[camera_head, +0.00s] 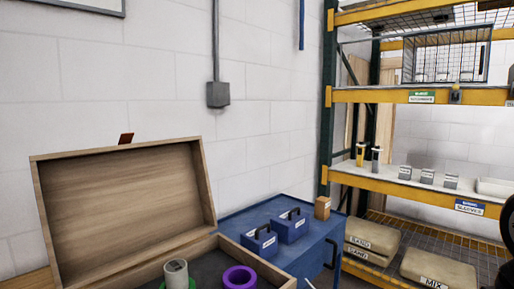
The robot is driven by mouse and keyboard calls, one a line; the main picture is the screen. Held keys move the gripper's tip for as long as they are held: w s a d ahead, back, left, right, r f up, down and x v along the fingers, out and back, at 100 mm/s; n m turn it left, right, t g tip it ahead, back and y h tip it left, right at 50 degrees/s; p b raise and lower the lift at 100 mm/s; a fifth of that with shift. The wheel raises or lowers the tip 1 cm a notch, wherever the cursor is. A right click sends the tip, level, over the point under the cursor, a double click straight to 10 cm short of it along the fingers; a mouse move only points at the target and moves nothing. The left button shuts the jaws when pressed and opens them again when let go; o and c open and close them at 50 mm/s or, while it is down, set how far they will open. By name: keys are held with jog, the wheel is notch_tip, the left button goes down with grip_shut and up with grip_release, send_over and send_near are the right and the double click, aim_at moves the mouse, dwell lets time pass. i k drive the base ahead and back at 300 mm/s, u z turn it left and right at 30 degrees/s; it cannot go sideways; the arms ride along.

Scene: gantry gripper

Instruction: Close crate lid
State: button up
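The wooden crate lid (125,212) stands open and tilted up at the left, its hollow inner side facing me. A small dark red tab (126,139) sticks up from its top edge. The wooden crate (262,263) is below it, cut off by the bottom edge of the picture. Inside are a purple ring (239,278) and a pale roll (176,268) with something green around it. The front of the crate is out of view. I cannot make out my gripper in this picture.
A blue cabinet (318,251) with two blue cases and a small cardboard box stands right behind the crate. A yellow and green shelf rack (420,96) with sacks fills the right. A white block wall (262,95) is behind. A dark object is cut off at the right edge.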

aim_at(104, 212)
jog(key=z, duration=0.95)
jog(key=i, duration=3)
jog(key=u, duration=3.3)
jog(key=i, duration=0.5)
jog(key=z, duration=0.05)
